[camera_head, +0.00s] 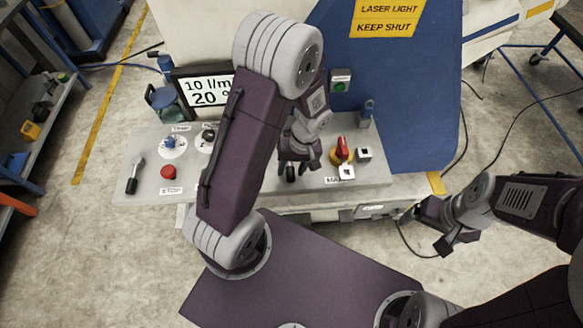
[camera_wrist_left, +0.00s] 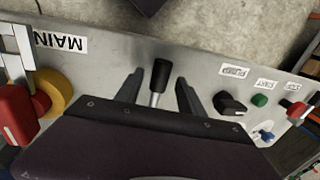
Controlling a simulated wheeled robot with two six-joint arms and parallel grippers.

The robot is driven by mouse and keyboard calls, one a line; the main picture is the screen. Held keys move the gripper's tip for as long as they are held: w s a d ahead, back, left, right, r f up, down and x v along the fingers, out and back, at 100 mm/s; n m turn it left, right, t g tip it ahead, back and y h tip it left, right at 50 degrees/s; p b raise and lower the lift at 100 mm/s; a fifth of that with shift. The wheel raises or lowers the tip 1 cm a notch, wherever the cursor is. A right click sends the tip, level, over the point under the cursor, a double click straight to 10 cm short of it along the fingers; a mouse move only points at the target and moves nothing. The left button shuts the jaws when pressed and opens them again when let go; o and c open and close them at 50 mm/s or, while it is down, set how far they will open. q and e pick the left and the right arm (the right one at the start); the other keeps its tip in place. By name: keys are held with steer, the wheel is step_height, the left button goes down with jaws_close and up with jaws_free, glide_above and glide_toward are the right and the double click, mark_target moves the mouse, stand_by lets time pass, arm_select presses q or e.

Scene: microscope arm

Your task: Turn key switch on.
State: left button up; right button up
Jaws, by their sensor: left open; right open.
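A grey control panel (camera_head: 240,185) carries several controls. I cannot tell for certain which one is the key switch. A toggle with a silver stem and black tip (camera_wrist_left: 161,75) stands on it. My left gripper (camera_head: 293,168) is open above the panel, and in the left wrist view its two fingers (camera_wrist_left: 157,92) are on either side of this toggle, with no clear contact. A red and yellow rotary switch (camera_head: 341,151) labelled MAIN is right of the left gripper. My right gripper (camera_head: 428,228) is open, empty and off the panel's right side.
A black knob (camera_wrist_left: 230,104) and a green button (camera_wrist_left: 259,100) are beside the toggle. A red button (camera_head: 168,172) and a black-handled lever (camera_head: 134,176) are at the panel's left end. A display (camera_head: 205,92) stands behind. My left arm hides the panel's middle.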

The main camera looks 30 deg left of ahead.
arm_select(q)
steer(key=shift+w+f, duration=0.1)
steer(key=shift+f, duration=0.05)
jaws_close()
stand_by(1.4)
